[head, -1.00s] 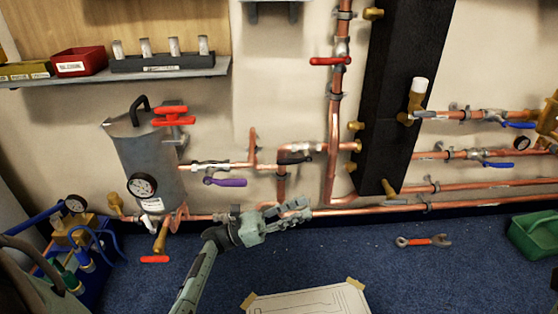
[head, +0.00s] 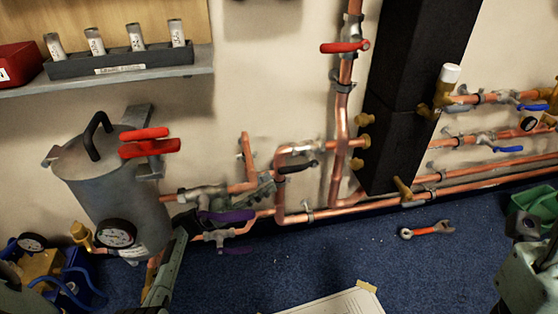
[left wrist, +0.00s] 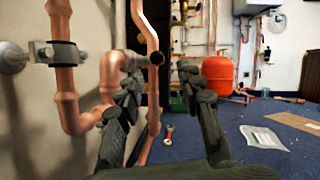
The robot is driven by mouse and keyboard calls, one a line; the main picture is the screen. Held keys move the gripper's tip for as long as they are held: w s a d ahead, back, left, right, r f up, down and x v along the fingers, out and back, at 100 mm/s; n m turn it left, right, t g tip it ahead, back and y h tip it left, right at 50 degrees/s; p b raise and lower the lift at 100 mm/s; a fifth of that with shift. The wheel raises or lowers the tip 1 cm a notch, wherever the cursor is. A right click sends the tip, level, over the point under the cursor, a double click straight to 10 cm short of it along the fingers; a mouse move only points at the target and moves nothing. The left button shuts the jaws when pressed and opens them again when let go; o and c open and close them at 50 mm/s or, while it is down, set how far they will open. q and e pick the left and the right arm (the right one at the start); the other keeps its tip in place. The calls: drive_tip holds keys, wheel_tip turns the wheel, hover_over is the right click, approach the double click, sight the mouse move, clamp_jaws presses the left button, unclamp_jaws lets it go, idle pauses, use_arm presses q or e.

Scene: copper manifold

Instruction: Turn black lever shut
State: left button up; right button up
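The black lever (head: 298,167) sits on the short horizontal copper branch left of the black column. It lies roughly along the pipe, tilted slightly. No right gripper can be made out.
A grey tank (head: 115,195) with a gauge and red handle stands at the left. A red lever (head: 345,46) is on the vertical pipe above. Copper pipes run close around my left gripper. A wrench (head: 427,230) lies on the blue floor. Part of my right arm shows at lower right.

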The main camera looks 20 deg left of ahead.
sight(290, 170)
use_arm(q)
drive_tip(key=x, duration=0.7)
drive_tip(key=shift+w+d+r, duration=0.2)
drive_tip(key=shift+w, duration=0.1)
drive_tip(key=shift+c, duration=0.4)
clamp_jaws()
